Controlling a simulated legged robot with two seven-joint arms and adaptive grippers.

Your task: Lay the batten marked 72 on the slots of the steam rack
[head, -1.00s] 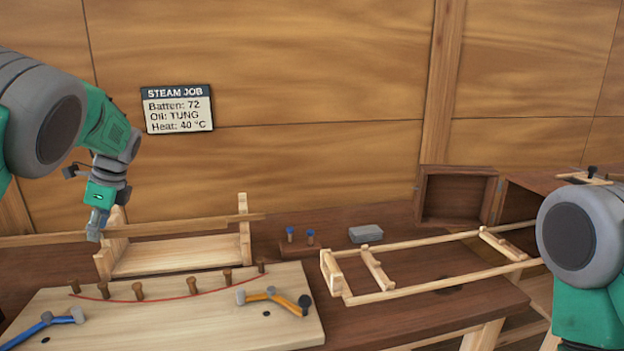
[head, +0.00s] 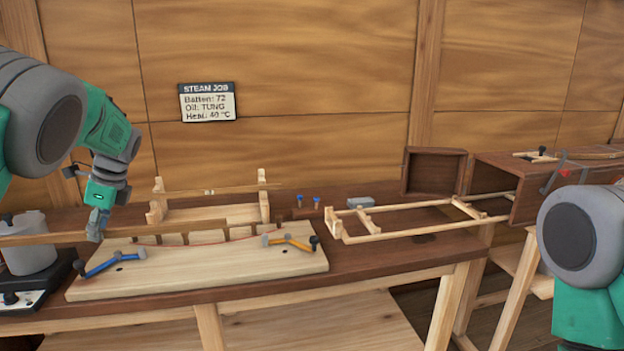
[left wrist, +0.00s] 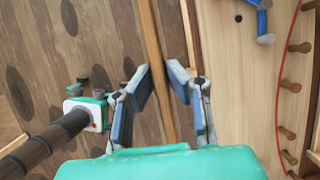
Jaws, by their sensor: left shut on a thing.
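My left gripper (head: 97,228) is shut on a long wooden batten (head: 62,238). The batten lies roughly level across the bench, its right part above the back of the bending board. In the left wrist view the batten (left wrist: 150,40) runs between the two fingers (left wrist: 158,92). No number is readable on it. The steam rack (head: 385,236), a pale ladder-like frame with notched crosspieces, lies right of the board, clear of the batten, its far end at the steam box mouth. My right arm shows at the right edge; its gripper is not visible.
The bending board (head: 200,275) carries pegs, a red curve, and blue and orange clamps. A wooden stand (head: 262,205) behind holds another batten (head: 235,188). The open steam box (head: 495,188) is at right, a pale pot (head: 28,258) at left. The sign (head: 207,103) reads Batten: 72.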

